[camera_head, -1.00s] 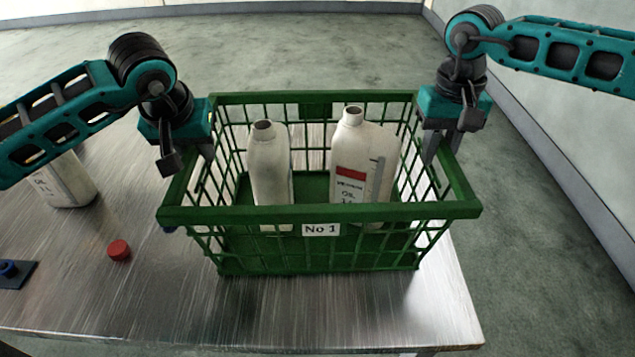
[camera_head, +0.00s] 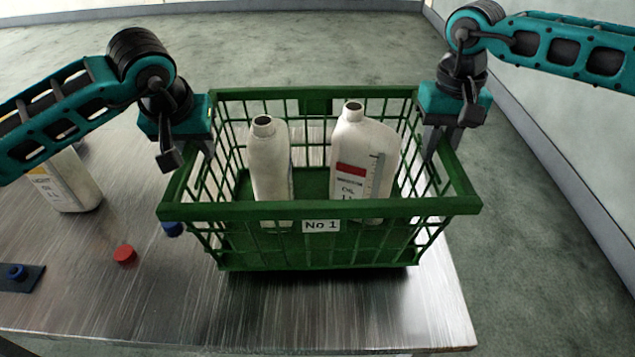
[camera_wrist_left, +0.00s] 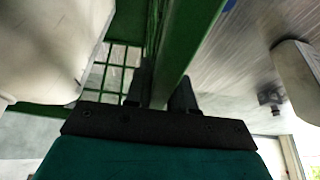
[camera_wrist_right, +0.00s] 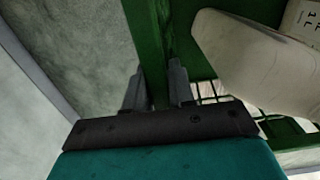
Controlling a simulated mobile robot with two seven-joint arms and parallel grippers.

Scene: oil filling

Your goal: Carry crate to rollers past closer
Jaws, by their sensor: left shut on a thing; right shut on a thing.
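A green crate (camera_head: 318,209) labelled "No 1" is held over the metal table, roughly level. Two white oil bottles stand in it, a left one (camera_head: 269,165) and a right one (camera_head: 361,155) with a red label, both without caps. My left gripper (camera_head: 190,160) is shut on the crate's left rim; its fingers straddle the rim in the left wrist view (camera_wrist_left: 166,95). My right gripper (camera_head: 441,145) is shut on the right rim, as the right wrist view also shows (camera_wrist_right: 160,92). The rollers and the closer are not recognisable in these frames.
The metal table (camera_head: 130,310) lies below, its right edge just past the crate. A red cap (camera_head: 125,254), a blue cap (camera_head: 172,229) and a dark plate with a blue piece (camera_head: 17,272) are at left. Another bottle (camera_head: 70,185) stands behind my left arm. Floor lies beyond.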

